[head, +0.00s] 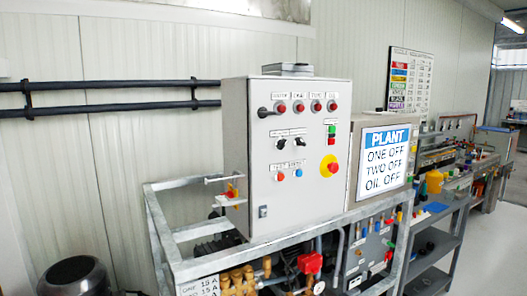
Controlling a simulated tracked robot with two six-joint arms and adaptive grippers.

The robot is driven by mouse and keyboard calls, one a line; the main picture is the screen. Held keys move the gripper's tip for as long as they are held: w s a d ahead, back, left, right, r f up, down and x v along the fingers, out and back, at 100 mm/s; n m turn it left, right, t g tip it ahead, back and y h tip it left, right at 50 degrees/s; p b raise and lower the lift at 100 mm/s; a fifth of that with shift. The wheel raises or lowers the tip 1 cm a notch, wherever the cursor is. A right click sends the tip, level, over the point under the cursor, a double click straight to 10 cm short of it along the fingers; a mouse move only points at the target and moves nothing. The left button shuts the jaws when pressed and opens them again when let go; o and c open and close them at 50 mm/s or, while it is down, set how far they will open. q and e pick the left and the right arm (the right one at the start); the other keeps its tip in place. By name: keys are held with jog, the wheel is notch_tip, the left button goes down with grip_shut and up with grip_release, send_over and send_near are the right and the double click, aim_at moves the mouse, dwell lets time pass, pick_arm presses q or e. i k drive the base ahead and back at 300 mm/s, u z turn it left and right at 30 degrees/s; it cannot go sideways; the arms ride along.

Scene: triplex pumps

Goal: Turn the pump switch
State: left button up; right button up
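A light grey control cabinet (262,200) stands on a metal frame near the middle of the head view. Its front carries two small black rotary switches (290,144) side by side, under small labels too blurred to read surely. A black handle (264,112) sticks out at the upper left of the front, beside a row of red lamps (315,106). I cannot tell which is the pump switch. A red-on-yellow mushroom button (330,166) is at the right, with green and red buttons (331,133) above it. Neither of my grippers shows.
A sign reading "PLANT ONE OFF TWO OFF OIL OFF" (385,158) stands right of the cabinet. The galvanised frame (186,266) holds brass valves and pipes below. A dark round object (76,276) is at lower left. Shelves with tools (437,243) stand further right.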

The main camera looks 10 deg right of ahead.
aim_at(281, 144)
jog(key=z, duration=0.15)
jog(key=i, duration=0.85)
jog(key=u, duration=0.2)
jog(key=k, duration=0.75)
jog(key=z, duration=0.25)
jog(key=i, duration=0.8)
jog(key=u, duration=0.1)
